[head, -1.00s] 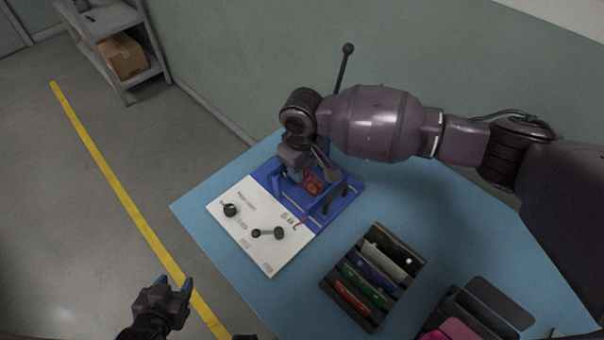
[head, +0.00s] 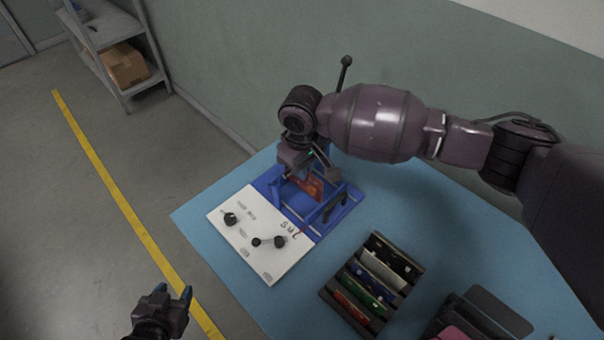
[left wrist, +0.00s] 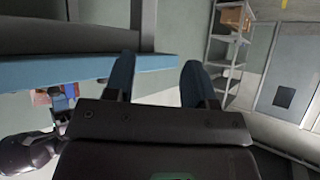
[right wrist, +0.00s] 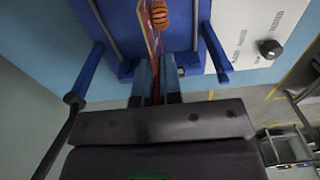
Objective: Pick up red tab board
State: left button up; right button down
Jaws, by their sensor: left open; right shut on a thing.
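A red-orange board (head: 308,187) is in the blue fixture (head: 345,205) at the back of the table. My right gripper (head: 309,172) is above the fixture, shut on the board's edge. In the right wrist view the board (right wrist: 149,28) stands edge-on between the blue fingers of my right gripper (right wrist: 156,78), with an orange round part (right wrist: 158,14) on its face. Whether the board touches the fixture is not clear. My left gripper (head: 172,295) is open and empty, off the table's left side; its two fingers show apart in the left wrist view (left wrist: 152,85).
A white panel (head: 240,238) with dark knobs adjoins the fixture. A dark rack (head: 330,293) holds several coloured boards, one with a red edge (head: 350,308). A dark bin (head: 480,320) stands at the front right. Blue tabletop (head: 290,290) is clear before the panel.

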notch_tip(320, 180, up, 17)
jog(key=p, duration=0.2)
dwell(0.3)
